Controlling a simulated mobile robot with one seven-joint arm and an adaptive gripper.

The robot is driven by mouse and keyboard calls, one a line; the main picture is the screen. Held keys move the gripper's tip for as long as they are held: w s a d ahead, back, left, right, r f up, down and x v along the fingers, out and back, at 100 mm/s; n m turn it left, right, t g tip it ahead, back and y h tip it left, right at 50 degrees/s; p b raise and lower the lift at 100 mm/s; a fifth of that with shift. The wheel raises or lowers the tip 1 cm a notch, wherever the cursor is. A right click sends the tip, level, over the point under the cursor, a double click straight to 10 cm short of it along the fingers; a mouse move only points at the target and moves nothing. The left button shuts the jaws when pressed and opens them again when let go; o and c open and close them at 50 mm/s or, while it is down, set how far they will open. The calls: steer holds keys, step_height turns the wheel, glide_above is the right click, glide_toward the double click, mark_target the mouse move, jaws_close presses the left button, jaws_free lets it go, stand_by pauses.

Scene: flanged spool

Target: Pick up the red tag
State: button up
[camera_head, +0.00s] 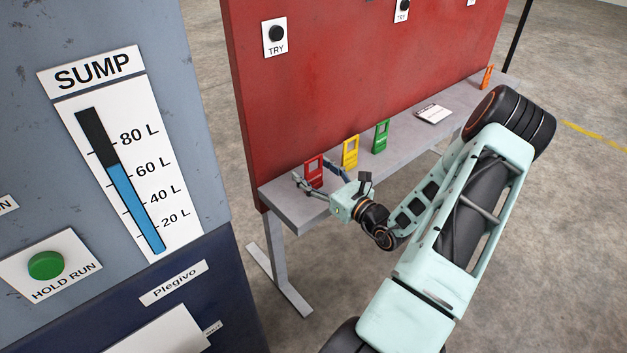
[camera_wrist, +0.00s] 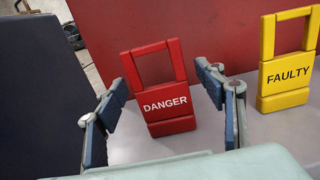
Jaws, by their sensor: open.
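The red tag (camera_head: 314,170) stands upright at the near left end of a grey bench, against a red panel. In the wrist view the red tag (camera_wrist: 163,101) reads DANGER and has a handle loop on top. My gripper (camera_head: 316,181) is at the bench's near end, in front of the tag. In the wrist view my open gripper (camera_wrist: 165,90) has one finger on each side of the red tag, with gaps visible between fingers and tag. Nothing is held.
A yellow FAULTY tag (camera_wrist: 287,75) stands just right of the red tag, close to the right finger. A green tag (camera_head: 381,136), a white card (camera_head: 433,114) and an orange tag (camera_head: 488,77) are farther along the bench (camera_head: 290,207). A blue-grey SUMP cabinet (camera_head: 205,120) stands at left.

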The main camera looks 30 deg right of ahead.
mark_target(315, 158)
steer(key=c, duration=1.2)
steer(key=shift+o, duration=0.2)
steer(key=shift+r, duration=0.1)
steer(key=shift+r+p, duration=0.3)
steer(key=shift+r, duration=0.25)
steer(key=r, duration=0.1)
steer(key=r+p, duration=0.1)
steer(key=shift+s+d+r, duration=0.1)
steer(key=shift+s+r, duration=0.1)
steer(key=shift+r, duration=0.1)
steer(key=s+d+r+p, duration=0.1)
steer(key=s+r+p, duration=0.1)
steer(key=s+r, duration=0.2)
steer(key=s+r+p, duration=0.2)
steer(key=s+r, duration=0.3)
steer(key=s, duration=0.4)
steer(key=shift+s+d, duration=0.3)
steer(key=shift+d, duration=0.1)
